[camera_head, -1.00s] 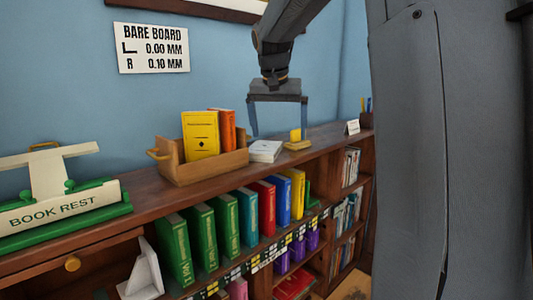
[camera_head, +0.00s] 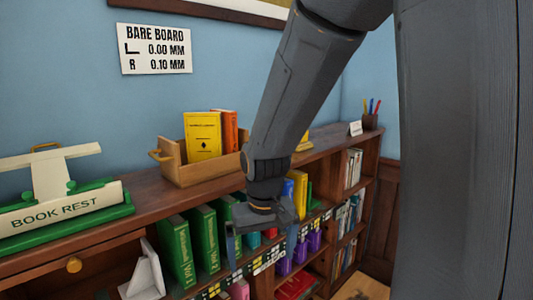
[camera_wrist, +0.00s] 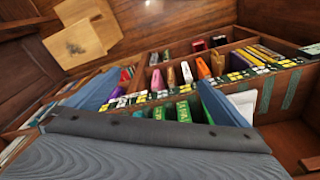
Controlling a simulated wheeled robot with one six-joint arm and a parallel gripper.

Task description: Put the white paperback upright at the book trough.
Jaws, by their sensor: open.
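The wooden book trough (camera_head: 214,171) stands on the bookcase top in the head view. It holds an upright yellow book (camera_head: 203,135) and an orange book (camera_head: 230,131). The white paperback is hidden behind my arm in the head view, and I cannot make it out in the wrist view. My gripper (camera_head: 262,246) is open, pointing down in front of the row of shelved books, below and right of the trough. I see nothing between its fingers. In the wrist view its two blue-grey fingers stand apart over the shelves.
A green and cream book rest (camera_head: 66,209) stands on the left of the bookcase top. Green volumes (camera_head: 178,249) fill the shelf below, with a white bookend (camera_head: 145,272) left of them. A pen cup (camera_head: 370,121) and small card (camera_head: 355,128) stand at the far right.

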